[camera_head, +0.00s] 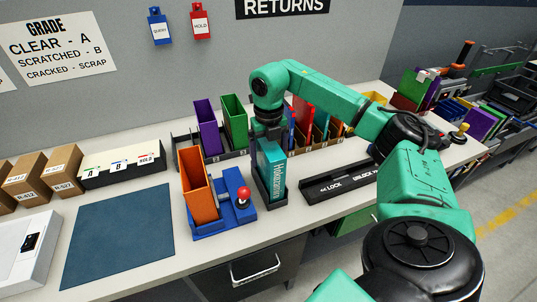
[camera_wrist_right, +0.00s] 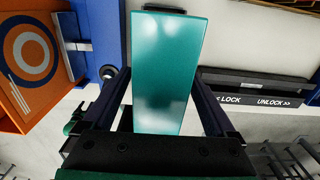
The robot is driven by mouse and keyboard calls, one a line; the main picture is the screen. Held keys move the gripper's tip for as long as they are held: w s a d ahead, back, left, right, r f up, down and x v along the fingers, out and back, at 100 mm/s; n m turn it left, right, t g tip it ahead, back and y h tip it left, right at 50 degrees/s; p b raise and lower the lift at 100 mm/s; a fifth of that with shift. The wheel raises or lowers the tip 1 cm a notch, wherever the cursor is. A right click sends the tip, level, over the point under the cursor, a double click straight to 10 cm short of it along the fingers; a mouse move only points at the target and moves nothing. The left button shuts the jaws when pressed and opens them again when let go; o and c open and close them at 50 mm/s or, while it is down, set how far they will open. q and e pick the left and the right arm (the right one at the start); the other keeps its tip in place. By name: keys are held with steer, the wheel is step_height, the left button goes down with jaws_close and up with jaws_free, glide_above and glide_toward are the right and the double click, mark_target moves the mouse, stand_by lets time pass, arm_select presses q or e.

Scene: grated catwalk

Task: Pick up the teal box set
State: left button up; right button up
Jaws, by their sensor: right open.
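The teal box set (camera_head: 272,168) stands upright on the grey table, with pale lettering on its side. A dark holder or finger edge shows along its left and lower sides; I cannot tell which. My right gripper (camera_head: 267,137) points down over the box from above. In the right wrist view the teal box (camera_wrist_right: 170,65) lies between the two dark fingers of my right gripper (camera_wrist_right: 163,95). The fingers are open, one on each side of it. Their contact with the box cannot be made out. My left gripper is not in view.
A blue stand (camera_head: 233,205) with a red-knobbed lever and an orange box (camera_head: 197,182) is close left. A black lock bar (camera_head: 338,183) lies right. Purple (camera_head: 206,127) and green (camera_head: 235,123) boxes stand behind. A blue mat (camera_head: 120,235) lies bare at left.

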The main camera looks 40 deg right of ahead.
jaws_close()
steer(key=shift+w, duration=0.1)
steer(key=shift+r, duration=0.1)
